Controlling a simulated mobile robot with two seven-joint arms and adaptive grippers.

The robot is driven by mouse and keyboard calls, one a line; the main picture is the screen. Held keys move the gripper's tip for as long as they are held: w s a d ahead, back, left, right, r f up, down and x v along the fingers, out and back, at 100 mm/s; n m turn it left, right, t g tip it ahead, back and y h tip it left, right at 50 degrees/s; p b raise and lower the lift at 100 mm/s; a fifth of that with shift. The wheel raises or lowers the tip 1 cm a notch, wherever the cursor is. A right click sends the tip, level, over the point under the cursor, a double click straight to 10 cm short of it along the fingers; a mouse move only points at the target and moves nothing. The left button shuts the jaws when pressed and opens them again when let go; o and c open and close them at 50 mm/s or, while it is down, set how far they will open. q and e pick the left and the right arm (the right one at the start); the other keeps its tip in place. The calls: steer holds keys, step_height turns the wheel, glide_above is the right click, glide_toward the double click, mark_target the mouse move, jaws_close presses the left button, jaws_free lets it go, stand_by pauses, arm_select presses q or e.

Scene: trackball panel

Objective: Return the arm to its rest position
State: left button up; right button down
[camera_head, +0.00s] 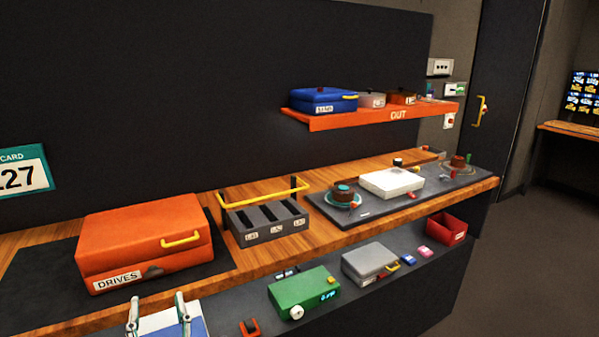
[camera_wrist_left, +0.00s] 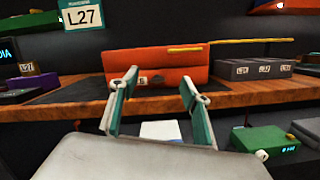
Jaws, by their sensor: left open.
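My left gripper (camera_head: 158,316) shows at the bottom left of the head view, in front of the lower shelf and below the orange drives case. In the left wrist view my left gripper (camera_wrist_left: 157,112) has its two green and grey fingers apart, with nothing between them. The closed orange drives case (camera_head: 145,243) sits on a dark mat on the wooden counter. The case (camera_wrist_left: 160,65) lies beyond the fingertips, apart from them. My right gripper is in neither view.
A divided grey rack (camera_head: 265,222) with a yellow bar stands right of the case. The wooden counter (camera_head: 275,262) edge overhangs a lower shelf with a green box (camera_head: 303,292) and a grey case (camera_head: 370,264). An orange shelf (camera_head: 350,118) hangs above. Open floor lies at right.

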arm_select(q)
steer(key=s+d+f+m+t+h, duration=0.1)
steer(key=d+f+m+t+h, duration=0.15)
steer(key=d+m+h, duration=0.75)
steer(key=s+d+f+m+t+h, duration=0.1)
steer(key=s+d+f+m+h, duration=0.2)
steer(key=m, duration=1.4)
steer(key=s+a+f+m+g, duration=0.1)
steer(key=s+f+m+g, duration=0.2)
steer(key=f, duration=0.6)
steer(key=s+a+f+m+g, duration=0.1)
steer(key=s+f+m+g, duration=0.3)
steer(key=f+m, duration=0.3)
steer(key=s+a+f+m+g, duration=0.1)
steer(key=s+f+m+g, duration=0.2)
steer(key=f, duration=0.9)
steer(key=m, duration=0.2)
steer(key=shift+s+a+f+m+y, duration=0.2)
steer(key=shift+s+a+m+y, duration=0.1)
steer(key=shift+s+a+m, duration=0.1)
steer(key=shift+g, duration=0.25)
